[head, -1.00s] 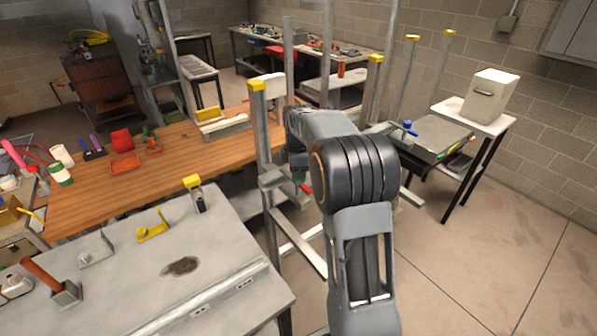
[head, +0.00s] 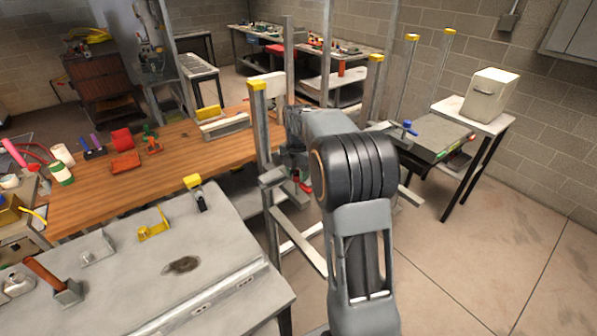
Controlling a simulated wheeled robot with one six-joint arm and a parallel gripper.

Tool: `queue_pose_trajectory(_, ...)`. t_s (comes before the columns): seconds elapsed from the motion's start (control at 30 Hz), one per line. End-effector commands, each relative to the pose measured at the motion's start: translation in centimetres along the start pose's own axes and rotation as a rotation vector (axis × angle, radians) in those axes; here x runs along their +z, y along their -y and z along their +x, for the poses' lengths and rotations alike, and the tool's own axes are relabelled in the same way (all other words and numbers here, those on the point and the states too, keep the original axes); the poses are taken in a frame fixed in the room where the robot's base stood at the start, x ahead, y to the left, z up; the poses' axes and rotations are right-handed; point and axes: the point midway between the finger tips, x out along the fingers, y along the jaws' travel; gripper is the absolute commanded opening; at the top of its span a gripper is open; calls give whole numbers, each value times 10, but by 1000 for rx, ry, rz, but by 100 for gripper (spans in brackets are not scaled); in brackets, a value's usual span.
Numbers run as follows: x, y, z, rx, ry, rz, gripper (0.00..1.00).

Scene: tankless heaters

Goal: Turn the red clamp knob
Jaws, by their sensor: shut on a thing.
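The red clamp knob (head: 304,187) shows as a small red piece low on the upright metal frame (head: 267,150), just left of my arm's dark joint. My gripper (head: 298,170) points down at the knob and is shut on it. My own arm links hide most of the fingers and part of the knob. The exact contact is too small to see.
A grey metal bench (head: 130,290) with small brackets is at the front left, and a wooden workbench (head: 90,190) lies behind it. Metal posts with yellow caps (head: 376,59) stand around my arm. The concrete floor (head: 480,260) at the right is clear.

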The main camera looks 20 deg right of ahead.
Motion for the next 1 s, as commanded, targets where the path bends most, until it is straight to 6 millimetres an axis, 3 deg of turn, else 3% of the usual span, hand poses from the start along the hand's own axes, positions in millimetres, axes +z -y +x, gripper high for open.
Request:
queue_pose_trajectory(0.4,0,-1,-2,4,3,-121,14)
queue_pose_trajectory(0.87,0,-1,-2,4,3,-128,14)
queue_pose_trajectory(0.9,0,-1,-2,4,3,-128,41)
queue_pose_trajectory(1.0,0,-1,-1,3,2,-128,51)
